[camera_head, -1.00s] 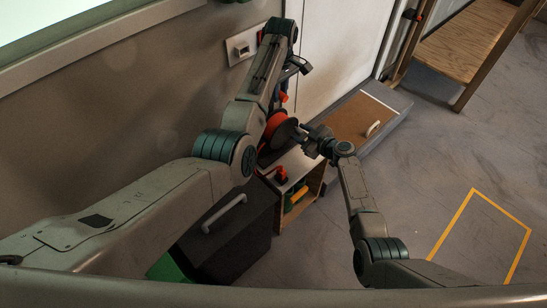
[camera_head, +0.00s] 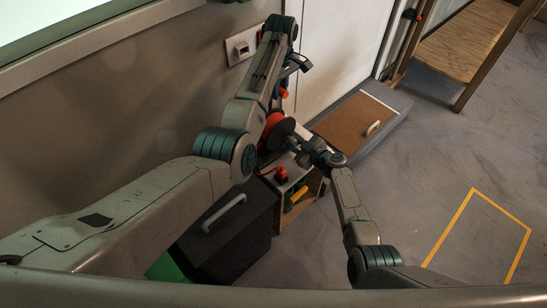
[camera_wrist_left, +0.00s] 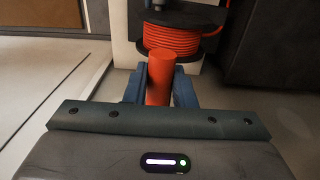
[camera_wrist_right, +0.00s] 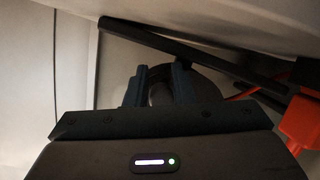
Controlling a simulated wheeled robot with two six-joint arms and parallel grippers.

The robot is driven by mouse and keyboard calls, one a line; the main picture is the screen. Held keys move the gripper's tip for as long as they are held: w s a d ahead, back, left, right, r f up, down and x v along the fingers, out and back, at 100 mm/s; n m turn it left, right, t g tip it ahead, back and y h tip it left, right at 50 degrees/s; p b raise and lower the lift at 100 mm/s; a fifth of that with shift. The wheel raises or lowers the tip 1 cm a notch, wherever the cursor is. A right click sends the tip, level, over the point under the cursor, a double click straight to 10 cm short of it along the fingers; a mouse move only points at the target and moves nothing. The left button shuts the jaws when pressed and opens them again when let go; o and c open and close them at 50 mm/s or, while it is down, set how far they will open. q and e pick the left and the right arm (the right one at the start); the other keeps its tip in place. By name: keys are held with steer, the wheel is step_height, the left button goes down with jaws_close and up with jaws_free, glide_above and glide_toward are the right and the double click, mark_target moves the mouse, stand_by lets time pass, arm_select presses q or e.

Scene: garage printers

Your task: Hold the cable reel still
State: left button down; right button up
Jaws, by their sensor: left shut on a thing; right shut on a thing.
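The cable reel (camera_head: 279,134) has dark flanges and orange cable. It stands on the small cabinet by the wall, and its wound cable shows in the left wrist view (camera_wrist_left: 171,38). My left gripper (camera_head: 285,88) is above the reel, shut on an upright orange cylinder (camera_wrist_left: 159,84), which is in front of the reel in the left wrist view. My right gripper (camera_head: 294,143) is at the reel's right side, shut on a dark rounded part of it (camera_wrist_right: 160,93). The right wrist view is dim, so exactly which part is hard to tell.
The small cabinet (camera_head: 314,183) has a red item (camera_head: 281,175) on top and green and yellow items inside. A dark box with a pale handle (camera_head: 224,213) stands at its left. A brown-topped grey unit (camera_head: 350,125) is at the right. Floor beyond is clear.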

steer(key=shift+w+a+r, duration=0.3)
steer(key=shift+a+r, duration=0.15)
steer(key=shift+r, duration=0.15)
steer(key=o, duration=0.9)
steer(key=shift+s, duration=0.1)
steer(key=shift+s+d+f, duration=0.25)
steer(key=shift+s+d, duration=0.4)
steer(key=shift+s, duration=0.05)
steer(key=shift+s+d+f, duration=0.2)
steer(key=shift+s+d, duration=0.55)
steer(key=shift+d, duration=0.1)
steer(key=shift+s+d+f, duration=0.15)
steer(key=shift+s+d, duration=0.55)
steer(key=shift+d, duration=0.15)
